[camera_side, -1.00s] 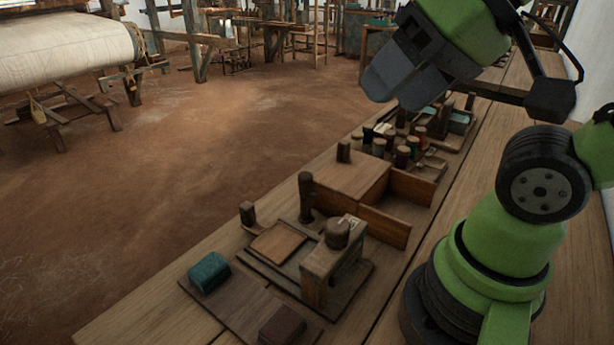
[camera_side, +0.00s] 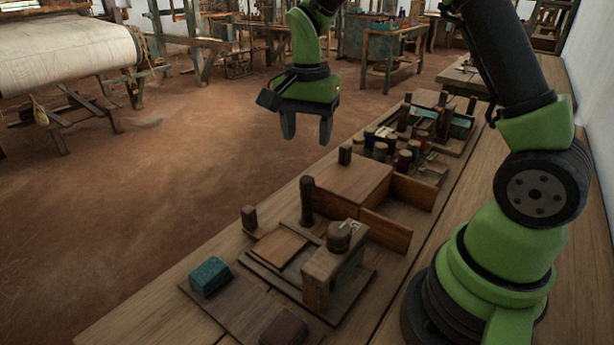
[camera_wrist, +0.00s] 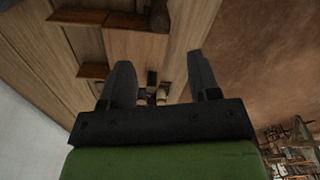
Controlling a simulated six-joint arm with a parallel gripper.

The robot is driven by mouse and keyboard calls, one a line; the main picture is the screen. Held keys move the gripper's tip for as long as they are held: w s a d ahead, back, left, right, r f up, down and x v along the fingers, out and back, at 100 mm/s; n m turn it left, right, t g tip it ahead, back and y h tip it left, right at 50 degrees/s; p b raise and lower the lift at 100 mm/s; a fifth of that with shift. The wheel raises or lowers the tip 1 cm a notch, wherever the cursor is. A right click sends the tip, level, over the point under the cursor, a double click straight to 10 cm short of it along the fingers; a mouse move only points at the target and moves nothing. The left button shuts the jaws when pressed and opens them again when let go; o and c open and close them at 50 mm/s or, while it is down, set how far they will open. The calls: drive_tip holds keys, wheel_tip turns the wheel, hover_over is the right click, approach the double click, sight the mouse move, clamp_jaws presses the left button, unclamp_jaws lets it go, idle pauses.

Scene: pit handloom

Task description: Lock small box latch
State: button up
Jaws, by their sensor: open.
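My gripper (camera_side: 307,130) is open and empty, with its fingers pointing down. It hangs in the air above and beyond the small wooden box (camera_side: 348,176) in the side view, apart from everything on the bench. The box has a flat top, and upright boards (camera_side: 386,229) stand at its right side. A dark upright post (camera_side: 307,200) and a short post (camera_side: 345,154) stand by it. I cannot tell which part is the latch. In the wrist view my open fingers (camera_wrist: 160,78) frame small dark and pale things (camera_wrist: 152,92), too small to name.
A block with a round knob (camera_side: 339,237) stands on a board nearer the front. A teal block (camera_side: 210,277) and a dark block (camera_side: 284,328) lie on the front board. Several spools (camera_side: 404,160) stand beyond the box. Open floor (camera_side: 170,190) lies left of the bench.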

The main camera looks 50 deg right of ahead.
sight(307, 179)
wheel_tip(307, 179, down, 10)
drive_tip(key=shift+r, duration=0.1)
idle(0.4)
drive_tip(key=c, duration=0.9)
